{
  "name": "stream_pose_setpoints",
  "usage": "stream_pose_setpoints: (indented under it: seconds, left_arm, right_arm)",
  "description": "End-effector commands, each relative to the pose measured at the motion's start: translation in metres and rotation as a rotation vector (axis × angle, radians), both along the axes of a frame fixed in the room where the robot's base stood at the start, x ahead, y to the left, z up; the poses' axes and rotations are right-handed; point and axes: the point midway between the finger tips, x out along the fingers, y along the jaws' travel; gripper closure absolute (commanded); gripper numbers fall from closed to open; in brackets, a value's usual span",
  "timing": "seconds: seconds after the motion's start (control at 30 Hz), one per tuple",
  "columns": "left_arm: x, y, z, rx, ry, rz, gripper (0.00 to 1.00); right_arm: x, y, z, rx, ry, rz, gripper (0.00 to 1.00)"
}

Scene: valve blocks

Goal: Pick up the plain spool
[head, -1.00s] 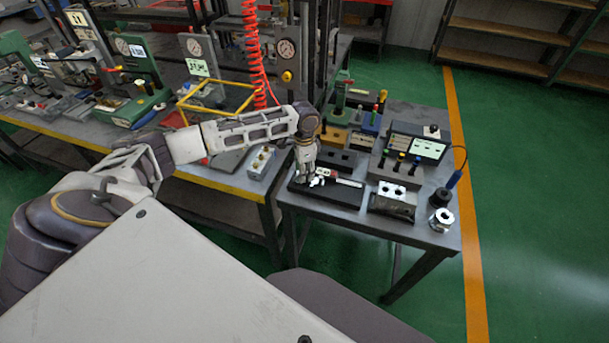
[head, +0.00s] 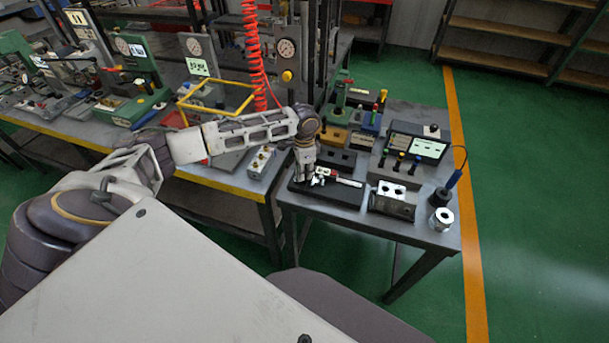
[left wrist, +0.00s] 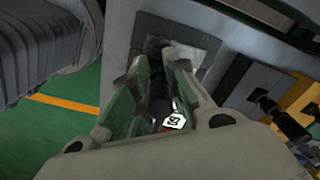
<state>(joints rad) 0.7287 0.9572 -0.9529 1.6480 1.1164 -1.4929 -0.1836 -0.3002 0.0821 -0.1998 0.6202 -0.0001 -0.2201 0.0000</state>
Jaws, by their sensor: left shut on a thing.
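My left gripper (head: 316,181) is over the black tray (head: 345,196) on the small grey table, pointing down. Its two fingers also show in the left wrist view (left wrist: 160,62), closed in on a small thing. I take this to be the plain spool, which is mostly hidden by the fingers, so its shape cannot be made out. The gripper is still low, at the height of the tray. A white tag with a dark mark (left wrist: 174,121) shows between the fingers. My right gripper is not in view.
A silver block with round holes (head: 392,201) stands right of the tray. A dark fixture with coloured knobs (head: 397,172) is behind it. A hex nut-like part (head: 442,219) is near the table's right corner. A red coiled hose (head: 256,60) hangs behind my arm.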

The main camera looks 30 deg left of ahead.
Motion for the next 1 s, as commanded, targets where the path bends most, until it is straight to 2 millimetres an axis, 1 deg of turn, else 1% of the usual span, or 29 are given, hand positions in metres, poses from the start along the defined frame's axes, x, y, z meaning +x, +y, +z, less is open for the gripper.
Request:
stream_pose_setpoints:
  seconds: [0.33, 0.47, 0.67, 1.0]
  left_arm:
    - [0.0, 0.0, 0.002, 0.0, -0.001, 0.0, 1.0]
    - [0.001, 0.0, 0.007, -0.001, -0.002, 0.0, 1.0]
    - [0.001, 0.001, 0.027, 0.001, -0.002, 0.0, 1.0]
    - [0.001, 0.0, 0.076, 0.0, -0.003, 0.0, 1.0]
  right_arm:
    - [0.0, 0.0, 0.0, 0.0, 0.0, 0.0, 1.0]
    - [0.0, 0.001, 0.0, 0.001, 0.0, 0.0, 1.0]
    - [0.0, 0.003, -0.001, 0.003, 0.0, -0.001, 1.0]
    - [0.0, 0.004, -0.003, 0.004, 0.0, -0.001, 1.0]
